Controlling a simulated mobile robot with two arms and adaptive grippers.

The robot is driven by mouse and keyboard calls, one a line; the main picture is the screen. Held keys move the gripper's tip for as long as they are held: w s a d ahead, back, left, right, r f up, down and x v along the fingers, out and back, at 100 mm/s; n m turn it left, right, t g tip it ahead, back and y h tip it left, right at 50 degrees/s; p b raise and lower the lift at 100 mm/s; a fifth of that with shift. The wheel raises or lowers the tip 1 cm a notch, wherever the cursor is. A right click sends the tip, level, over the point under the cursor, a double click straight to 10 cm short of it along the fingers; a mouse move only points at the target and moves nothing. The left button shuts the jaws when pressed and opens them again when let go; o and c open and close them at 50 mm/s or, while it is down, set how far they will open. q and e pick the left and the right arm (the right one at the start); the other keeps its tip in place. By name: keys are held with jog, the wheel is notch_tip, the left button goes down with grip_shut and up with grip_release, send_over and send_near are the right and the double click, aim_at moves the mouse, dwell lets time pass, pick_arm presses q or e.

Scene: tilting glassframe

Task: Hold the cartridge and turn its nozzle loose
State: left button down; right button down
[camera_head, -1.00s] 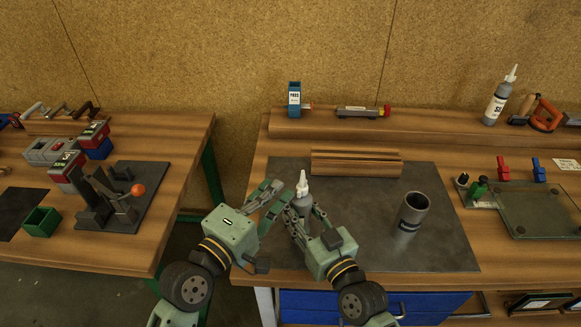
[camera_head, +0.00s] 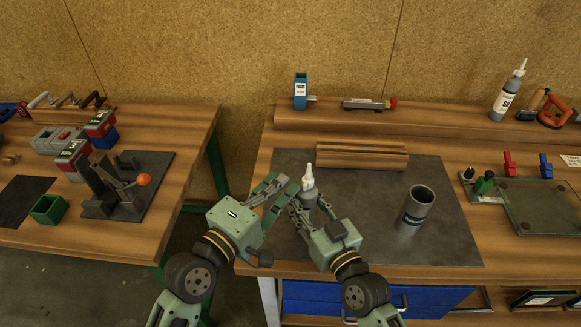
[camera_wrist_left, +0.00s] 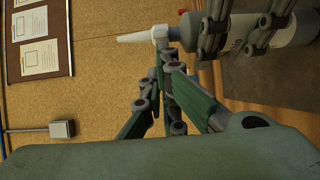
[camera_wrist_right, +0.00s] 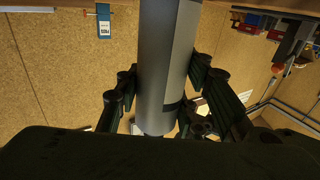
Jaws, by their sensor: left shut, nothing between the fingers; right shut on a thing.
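The cartridge (camera_head: 308,184) is a grey cylinder standing roughly upright with a white tapered nozzle (camera_head: 308,172) on top. My right gripper (camera_head: 306,203) is shut around its body and holds it above the dark mat. In the right wrist view the grey body (camera_wrist_right: 165,60) lies between the fingers. In the left wrist view the nozzle (camera_wrist_left: 138,37) sits on the cartridge's end, beside the right fingers. My left gripper (camera_head: 281,184) is shut and empty, just left of the nozzle. Its fingers (camera_wrist_left: 163,85) come close to the nozzle's base; contact cannot be told.
A grey open cup (camera_head: 416,207) stands on the mat (camera_head: 450,240), right of the grippers. A grooved wooden block (camera_head: 360,155) lies behind. Another nozzled bottle (camera_head: 505,95) stands on the back shelf. A lever press (camera_head: 125,190) is on the left table.

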jog(key=shift+f, duration=0.15)
pick_arm(q)
jog(key=d+v, duration=0.1)
jog(key=v, duration=0.8)
jog(key=shift+s, duration=0.6)
pick_arm(e)
jog(key=shift+s, duration=0.1)
jog(key=c, duration=1.1)
grip_release()
pick_arm(q)
jog(key=shift+w, duration=0.1)
